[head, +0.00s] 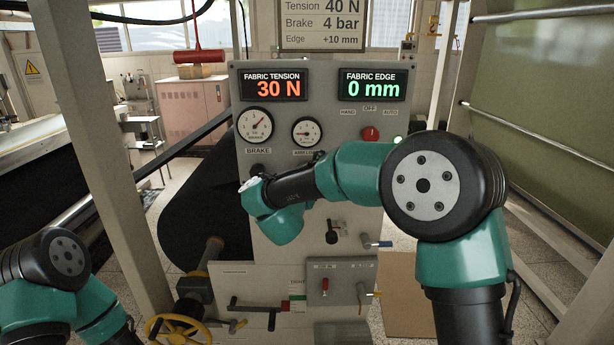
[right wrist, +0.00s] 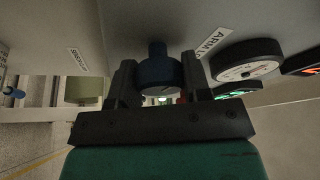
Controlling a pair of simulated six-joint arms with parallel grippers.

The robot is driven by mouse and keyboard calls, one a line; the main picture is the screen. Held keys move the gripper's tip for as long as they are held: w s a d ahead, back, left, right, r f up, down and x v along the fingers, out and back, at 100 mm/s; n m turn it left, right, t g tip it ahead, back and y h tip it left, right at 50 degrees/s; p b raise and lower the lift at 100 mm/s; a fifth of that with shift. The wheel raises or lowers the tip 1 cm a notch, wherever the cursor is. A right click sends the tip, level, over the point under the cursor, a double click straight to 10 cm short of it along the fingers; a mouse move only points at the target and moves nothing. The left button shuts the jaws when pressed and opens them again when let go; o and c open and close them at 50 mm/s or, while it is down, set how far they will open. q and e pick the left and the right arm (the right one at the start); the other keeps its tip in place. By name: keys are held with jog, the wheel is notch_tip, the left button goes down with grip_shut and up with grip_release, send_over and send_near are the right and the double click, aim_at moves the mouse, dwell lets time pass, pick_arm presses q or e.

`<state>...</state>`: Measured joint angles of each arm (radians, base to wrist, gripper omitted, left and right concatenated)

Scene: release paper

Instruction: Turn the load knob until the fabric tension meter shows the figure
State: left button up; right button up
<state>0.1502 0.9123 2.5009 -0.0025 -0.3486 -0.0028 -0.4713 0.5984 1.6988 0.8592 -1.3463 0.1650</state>
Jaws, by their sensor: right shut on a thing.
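The fabric tension meter (head: 273,85) on the grey panel reads 30 N in orange digits. The board above (head: 322,20) lists Tension 40 N, Brake 4 bar and Edge +10 mm. In the right wrist view, my right gripper (right wrist: 156,82) is shut on a dark blue knob (right wrist: 157,62), one finger on each side. A partly cut-off label starting "ARM L" (right wrist: 208,42) is beside this load knob. In the head view my right wrist hides the knob and fingers. My left arm is at the lower left, its gripper out of view.
The fabric edge display (head: 372,85) reads 0 mm. Two round gauges (head: 255,126) (head: 306,132), a red switch (head: 370,133) and small levers (head: 332,237) share the panel. A yellow handwheel (head: 178,331) is low at the left. Frame posts stand on both sides.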

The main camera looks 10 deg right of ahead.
jog(key=shift+m+g, duration=0.3)
jog(key=shift+m, duration=0.6)
jog(key=o, duration=0.9)
jog(key=shift+o, duration=0.2)
jog(key=v, duration=1.7)
jog(key=shift+a, duration=0.2)
jog(key=shift+f, duration=0.1)
